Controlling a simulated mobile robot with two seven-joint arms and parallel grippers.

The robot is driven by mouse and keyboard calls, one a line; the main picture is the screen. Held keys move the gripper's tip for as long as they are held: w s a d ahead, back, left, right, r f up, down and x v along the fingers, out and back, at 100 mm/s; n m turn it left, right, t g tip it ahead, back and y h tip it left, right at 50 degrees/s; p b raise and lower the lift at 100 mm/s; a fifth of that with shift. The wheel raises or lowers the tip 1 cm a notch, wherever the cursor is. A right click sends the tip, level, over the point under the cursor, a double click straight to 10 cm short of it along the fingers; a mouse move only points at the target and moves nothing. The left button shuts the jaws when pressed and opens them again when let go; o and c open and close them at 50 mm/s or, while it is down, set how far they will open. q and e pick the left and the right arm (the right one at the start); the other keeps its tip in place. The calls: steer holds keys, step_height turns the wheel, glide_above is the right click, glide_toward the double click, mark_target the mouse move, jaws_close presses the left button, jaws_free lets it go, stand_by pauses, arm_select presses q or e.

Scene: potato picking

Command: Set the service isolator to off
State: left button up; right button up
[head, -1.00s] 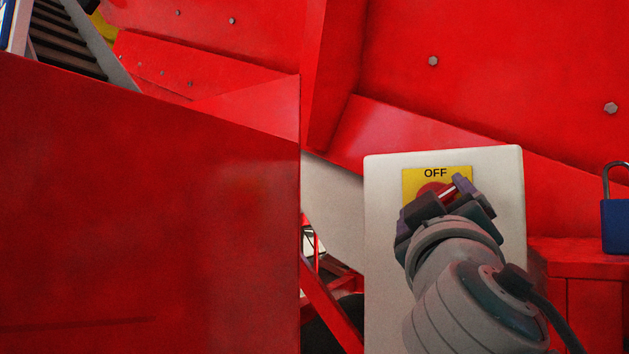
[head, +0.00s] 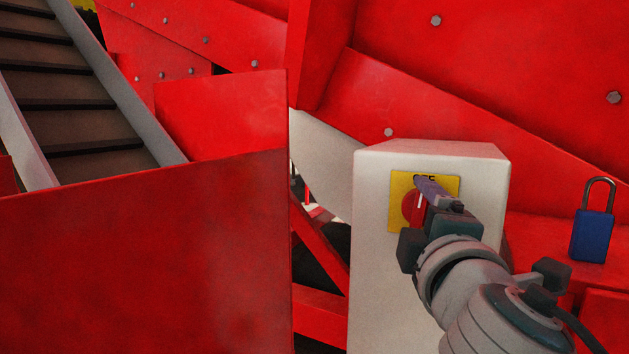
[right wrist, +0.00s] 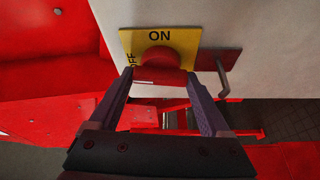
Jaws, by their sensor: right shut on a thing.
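The service isolator is a white box (head: 375,250) with a yellow plate (head: 398,183) and a red knob (head: 410,207). In the right wrist view the plate (right wrist: 207,42) reads ON at the top and OFF at the left, beside the red knob (right wrist: 158,62). My right gripper (head: 432,195) is shut on the knob, one finger on each side in the right wrist view (right wrist: 160,82). In the head view it partly covers the OFF lettering and the knob. My left gripper is out of view.
A blue padlock (head: 592,236) stands on a red ledge right of the box. A red tab with a metal rod (right wrist: 222,75) is beside the plate. A large red panel (head: 150,260) fills the left, with a slatted conveyor (head: 70,75) behind it.

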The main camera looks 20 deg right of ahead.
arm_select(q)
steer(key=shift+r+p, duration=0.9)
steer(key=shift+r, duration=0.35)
arm_select(e)
steer(key=shift+n+g, duration=0.3)
steer(key=shift+n, duration=0.4)
steer(key=shift+f, duration=0.1)
steer(key=o, duration=1.2)
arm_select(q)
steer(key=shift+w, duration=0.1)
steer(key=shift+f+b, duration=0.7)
arm_select(e)
steer(key=v, duration=1)
